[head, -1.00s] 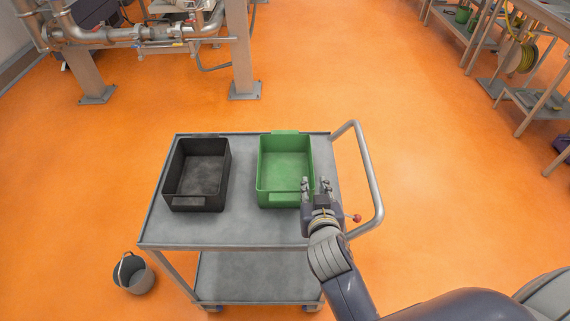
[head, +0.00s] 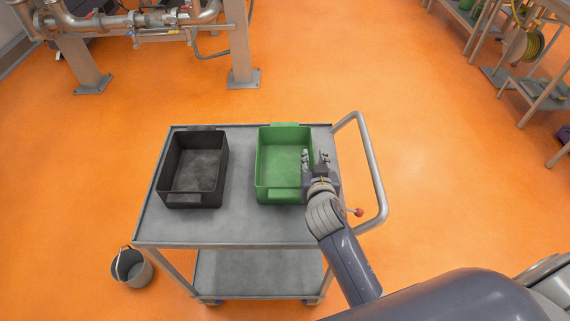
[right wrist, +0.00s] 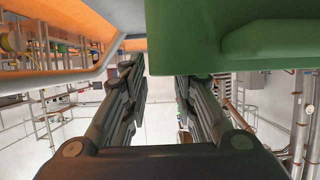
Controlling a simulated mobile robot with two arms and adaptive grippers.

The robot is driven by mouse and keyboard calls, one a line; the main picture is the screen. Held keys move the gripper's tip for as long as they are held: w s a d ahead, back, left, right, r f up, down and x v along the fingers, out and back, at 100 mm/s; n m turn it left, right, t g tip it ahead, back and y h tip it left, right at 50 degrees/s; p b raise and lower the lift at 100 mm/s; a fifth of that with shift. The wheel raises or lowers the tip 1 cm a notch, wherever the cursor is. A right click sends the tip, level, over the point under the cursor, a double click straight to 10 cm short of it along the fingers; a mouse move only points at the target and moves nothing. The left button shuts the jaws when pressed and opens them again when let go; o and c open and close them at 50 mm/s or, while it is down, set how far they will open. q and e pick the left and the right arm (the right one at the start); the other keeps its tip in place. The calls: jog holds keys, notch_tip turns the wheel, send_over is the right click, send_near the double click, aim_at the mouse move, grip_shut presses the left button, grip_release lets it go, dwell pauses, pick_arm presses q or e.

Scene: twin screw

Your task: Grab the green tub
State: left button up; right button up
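The green tub (head: 284,164) stands upright on the top of a grey cart, open and empty. My right gripper (head: 314,160) is at the tub's right side in the head view, fingers pointing away from me. One finger overlaps the tub's right wall and the other shows outside it. In the right wrist view the gripper (right wrist: 160,85) has its fingers apart with nothing between them, and the tub (right wrist: 255,40) fills the upper right, close to the right finger. I cannot tell whether they touch. My left gripper is not in view.
A black tub (head: 193,170) stands left of the green one on the cart (head: 230,228). The cart's handle (head: 371,180) curves up on the right, near my right arm. A grey bucket (head: 132,270) is on the floor at left. Open floor lies beyond the cart.

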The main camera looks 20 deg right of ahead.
aim_at(313, 154)
jog(key=shift+p+x, duration=0.4)
jog(key=shift+x, duration=1.8)
jog(key=shift+d+r, duration=0.1)
jog(key=shift+c, duration=0.6)
grip_shut()
